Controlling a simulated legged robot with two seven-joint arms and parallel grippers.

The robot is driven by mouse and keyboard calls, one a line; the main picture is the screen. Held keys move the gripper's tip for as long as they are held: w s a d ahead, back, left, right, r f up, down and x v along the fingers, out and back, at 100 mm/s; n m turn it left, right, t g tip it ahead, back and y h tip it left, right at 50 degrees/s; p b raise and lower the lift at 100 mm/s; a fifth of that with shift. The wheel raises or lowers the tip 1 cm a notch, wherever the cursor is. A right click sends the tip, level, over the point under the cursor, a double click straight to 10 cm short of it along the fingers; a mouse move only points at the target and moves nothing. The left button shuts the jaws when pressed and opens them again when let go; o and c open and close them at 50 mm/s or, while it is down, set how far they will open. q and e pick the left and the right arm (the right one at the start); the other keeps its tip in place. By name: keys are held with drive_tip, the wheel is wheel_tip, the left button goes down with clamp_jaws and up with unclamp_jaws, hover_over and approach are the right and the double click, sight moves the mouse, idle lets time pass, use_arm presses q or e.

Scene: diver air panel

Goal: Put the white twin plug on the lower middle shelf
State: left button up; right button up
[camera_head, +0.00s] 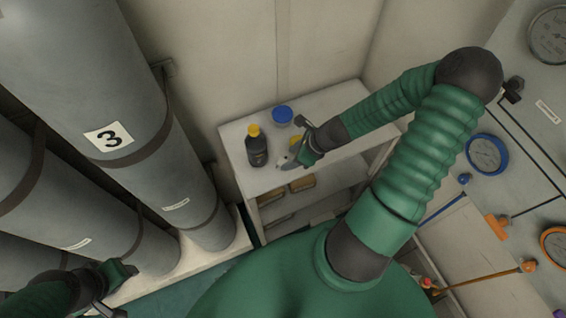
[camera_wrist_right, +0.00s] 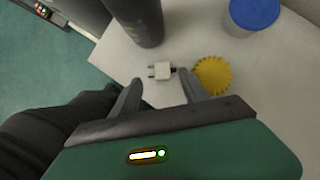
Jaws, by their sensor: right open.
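The white twin plug (camera_wrist_right: 160,71) lies on the white top of the shelf unit in the right wrist view, its prongs pointing left. My right gripper (camera_wrist_right: 158,84) is open, its two fingertips on either side of the plug's near edge; I cannot tell whether they touch it. In the head view my right gripper (camera_head: 288,160) is over the front part of the unit's top (camera_head: 235,142). The shelves below it show in part; a lower board (camera_head: 320,208) is partly hidden by my arm. My left gripper (camera_head: 112,290) is at the lower left, its jaws unclear.
A dark bottle with a yellow cap (camera_head: 257,150) stands left of my right gripper. A blue-lidded tub (camera_head: 283,114) and a yellow ridged cap (camera_wrist_right: 213,75) are close by. Tan boxes (camera_head: 302,183) sit on the shelf below. Large grey cylinders (camera_head: 110,100) fill the left; a gauge panel is right.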

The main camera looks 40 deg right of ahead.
sight(282, 163)
drive_tip(key=x, duration=0.4)
drive_tip(key=shift+w+a+f, duration=0.1)
drive_tip(key=shift+a+f, duration=0.05)
drive_tip(key=shift+f, duration=0.25)
drive_tip(key=c, duration=1.1)
